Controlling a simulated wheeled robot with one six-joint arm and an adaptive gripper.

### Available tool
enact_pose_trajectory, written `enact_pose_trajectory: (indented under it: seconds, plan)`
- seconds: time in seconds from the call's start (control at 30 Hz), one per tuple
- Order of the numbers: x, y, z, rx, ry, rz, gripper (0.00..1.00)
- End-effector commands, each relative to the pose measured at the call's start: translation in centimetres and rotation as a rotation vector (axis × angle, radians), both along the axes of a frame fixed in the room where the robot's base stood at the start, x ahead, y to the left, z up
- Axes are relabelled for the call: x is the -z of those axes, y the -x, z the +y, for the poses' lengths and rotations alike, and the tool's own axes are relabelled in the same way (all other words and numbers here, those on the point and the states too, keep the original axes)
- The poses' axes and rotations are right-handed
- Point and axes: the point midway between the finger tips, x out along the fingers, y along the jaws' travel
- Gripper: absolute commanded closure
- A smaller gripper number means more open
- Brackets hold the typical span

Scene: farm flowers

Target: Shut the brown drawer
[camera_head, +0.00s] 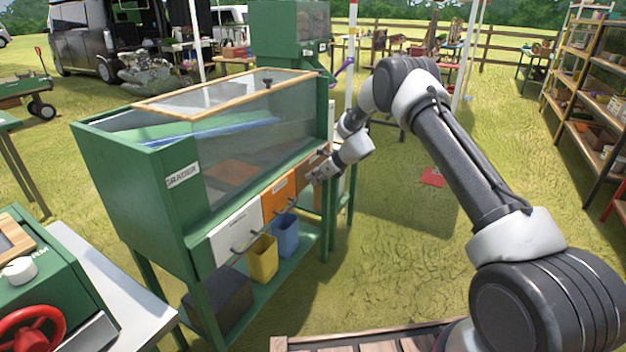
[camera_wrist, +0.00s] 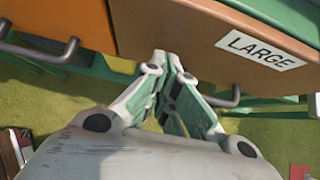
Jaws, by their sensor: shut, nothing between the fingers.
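The brown drawer (camera_wrist: 185,30) has a white label reading LARGE and fills the top of the wrist view. In the head view the brown drawer (camera_head: 312,160) is the far one in the row on the green grader (camera_head: 140,180). Its front seems to stand out a little past the orange drawer (camera_wrist: 65,20) beside it; how far is hard to tell. A dark handle (camera_wrist: 222,101) hangs below its front. My gripper (camera_wrist: 171,62) is shut and empty, its fingertips at the drawer's lower front edge. I cannot tell whether they touch it. In the head view my gripper (camera_head: 316,174) partly covers that drawer.
A white drawer (camera_head: 236,232) is at the near end of the row. Yellow (camera_head: 263,258) and blue (camera_head: 286,236) bins stand on the shelf below. A white-topped table (camera_head: 110,290) is at the lower left. Open grass lies right of the grader, with shelving (camera_head: 590,100) beyond.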

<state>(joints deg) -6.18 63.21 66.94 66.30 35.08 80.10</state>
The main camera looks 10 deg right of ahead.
Motion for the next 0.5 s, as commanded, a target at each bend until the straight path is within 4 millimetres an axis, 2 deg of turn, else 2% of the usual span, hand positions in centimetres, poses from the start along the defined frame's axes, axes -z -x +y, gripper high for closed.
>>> enact_pose_trajectory:
  seconds: [0.13,0.3,0.5]
  plan:
    - [-0.2,0.7,-2.6,0.003,0.002,0.003,1.00]
    - [-3.4,2.6,-5.0,0.002,0.002,0.004,1.00]
    - [-5.9,4.2,-7.1,0.000,0.002,0.005,1.00]
